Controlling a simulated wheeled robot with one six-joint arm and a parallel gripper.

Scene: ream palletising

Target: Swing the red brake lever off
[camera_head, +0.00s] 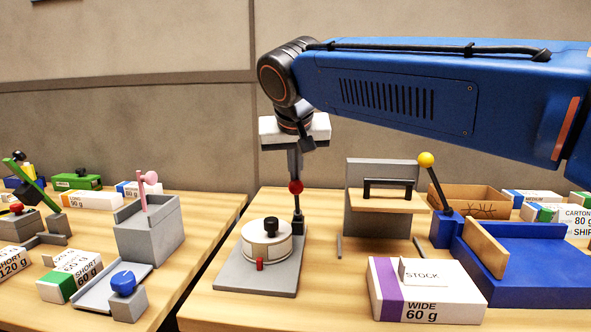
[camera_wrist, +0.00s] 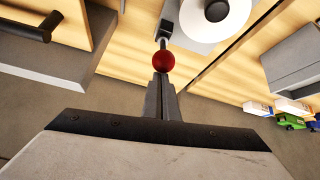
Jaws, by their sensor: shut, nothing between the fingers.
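The red brake lever's round ball knob (camera_head: 296,187) sits on top of a dark stem (camera_head: 298,215) at the back right corner of a grey plate (camera_head: 255,280). The knob also shows in the wrist view (camera_wrist: 164,62). On the plate stands a cream round drum (camera_head: 266,250) with a black knob on top. My gripper (camera_head: 295,174) points down, its fingers together and empty, right above the red knob. In the wrist view the fingertips (camera_wrist: 161,82) reach the knob's edge; I cannot tell whether they touch it.
Right of the plate stands a grey panel (camera_head: 382,170) with a black handle. A yellow-knobbed lever (camera_head: 426,160) and a blue tray (camera_head: 535,265) lie further right. A WIDE 60 g ream (camera_head: 425,300) is in front. A gap separates the left table, with its grey box (camera_head: 150,240).

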